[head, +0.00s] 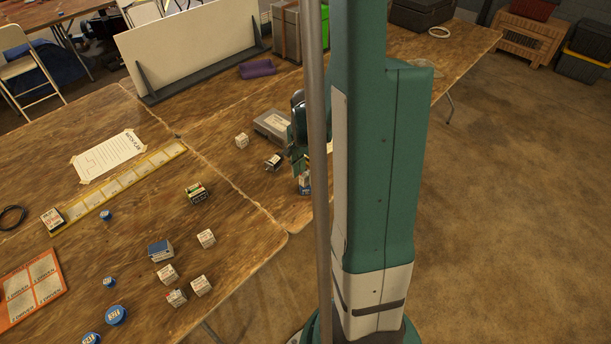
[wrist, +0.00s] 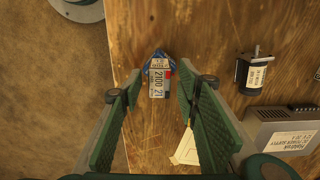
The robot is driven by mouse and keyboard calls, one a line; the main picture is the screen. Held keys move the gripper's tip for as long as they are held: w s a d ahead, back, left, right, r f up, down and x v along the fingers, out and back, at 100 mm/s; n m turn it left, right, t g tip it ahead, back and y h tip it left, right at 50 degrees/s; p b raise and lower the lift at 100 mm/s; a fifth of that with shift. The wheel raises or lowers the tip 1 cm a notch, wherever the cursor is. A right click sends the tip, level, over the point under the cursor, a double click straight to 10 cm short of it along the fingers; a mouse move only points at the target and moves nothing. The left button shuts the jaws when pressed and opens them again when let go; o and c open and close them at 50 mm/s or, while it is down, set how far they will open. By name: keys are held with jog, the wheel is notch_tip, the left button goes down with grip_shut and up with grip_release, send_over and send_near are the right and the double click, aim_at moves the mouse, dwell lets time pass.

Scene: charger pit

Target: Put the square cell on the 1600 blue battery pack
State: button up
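A small white square cell with dark print (wrist: 157,88) is in the wrist view, between and just beyond my fingertips. Blue shows behind and under it (wrist: 156,58), apparently a blue pack that it rests on; the number on the blue is not readable. In the head view the white cell (head: 304,178) is below my gripper (head: 301,162), with a blue edge (head: 306,190) at its base, close to the table's edge. My gripper (wrist: 160,90) is open, its green fingers wide apart with gaps on both sides of the cell.
A small black motor (wrist: 252,73) and a grey power supply (wrist: 285,128) lie to the right in the wrist view. The table's edge runs just left of the cell there. Several white cubes (head: 206,238) and a blue-topped block (head: 160,250) are on the nearer table.

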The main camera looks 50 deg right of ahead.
aim_at(305, 173)
notch_tip(305, 173, up, 10)
jog(key=p, duration=0.1)
jog(key=shift+p, duration=0.3)
dwell(0.8)
jog(key=w+a+r+n+t, duration=0.2)
jog(key=a+r+n, duration=0.3)
jog(key=a+r, duration=0.4)
jog(key=s+a+r+n+t, duration=0.1)
jog(key=s+a+r+n, duration=0.1)
jog(key=a, duration=0.6)
jog(key=s+a+r+n+t, duration=0.2)
jog(key=a+r+n, duration=0.3)
jog(key=a, duration=0.3)
jog(key=s+a+r+n+t, duration=0.2)
jog(key=a+n, duration=0.4)
jog(key=a, duration=0.3)
jog(key=shift+v, duration=1)
jog(key=shift+s+a, duration=0.1)
